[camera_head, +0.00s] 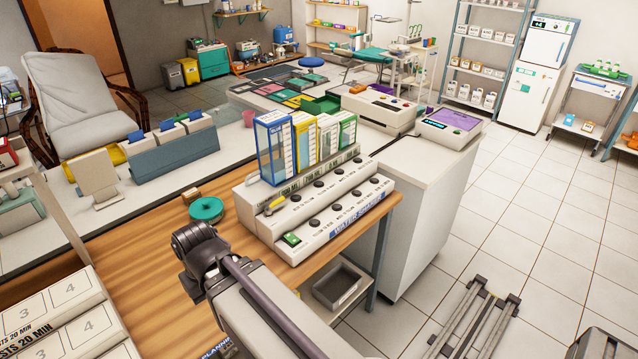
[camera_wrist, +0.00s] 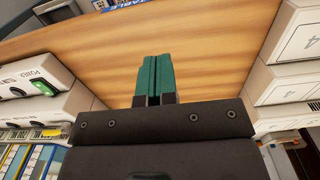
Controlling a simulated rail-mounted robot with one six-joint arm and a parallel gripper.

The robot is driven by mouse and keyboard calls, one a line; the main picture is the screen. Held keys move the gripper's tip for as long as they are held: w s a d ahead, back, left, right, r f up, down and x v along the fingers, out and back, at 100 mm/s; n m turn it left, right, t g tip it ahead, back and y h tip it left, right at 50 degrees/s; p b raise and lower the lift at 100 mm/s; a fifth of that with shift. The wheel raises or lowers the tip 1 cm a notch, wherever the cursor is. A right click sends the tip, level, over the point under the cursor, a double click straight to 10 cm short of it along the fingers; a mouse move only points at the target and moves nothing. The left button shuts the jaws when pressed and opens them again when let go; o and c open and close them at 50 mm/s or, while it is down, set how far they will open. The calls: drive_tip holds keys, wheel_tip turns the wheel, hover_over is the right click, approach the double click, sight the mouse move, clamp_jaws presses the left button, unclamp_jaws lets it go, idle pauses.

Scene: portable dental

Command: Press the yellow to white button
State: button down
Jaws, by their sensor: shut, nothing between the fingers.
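A long white device (camera_head: 325,215) stands on the wooden table, labelled along its front. It has two rows of round black buttons with small captions, too small to read for certain, so I cannot tell which is the yellow to white button. A green power switch (camera_head: 292,239) is at its near left end. In the wrist view the device's end (camera_wrist: 55,72) is at the left, with the green switch (camera_wrist: 43,87) and a black button (camera_wrist: 17,91). My gripper (camera_wrist: 154,62) has teal fingertips pressed together, empty, over bare wood, apart from the device. In the head view its fingertips are hidden.
Blue, yellow and green-framed boxes (camera_head: 273,147) stand on the device's back. Numbered white boxes (camera_head: 55,300) stand at lower left. Wooden tabletop (camera_head: 140,255) between is clear.

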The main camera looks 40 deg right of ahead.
wheel_tip(320, 180, up, 9)
drive_tip(key=m+t+y+p, duration=0.1)
drive_tip(key=m+t+p, duration=0.3)
drive_tip(key=m+t, duration=0.45)
hover_over(319, 183)
drive_tip(key=shift+d+n+t, duration=0.35)
drive_tip(key=shift+d+n, duration=0.05)
drive_tip(key=shift+n, duration=0.05)
wheel_tip(319, 183, down, 9)
drive_tip(key=b, duration=0.9)
drive_tip(key=shift+r, duration=0.1)
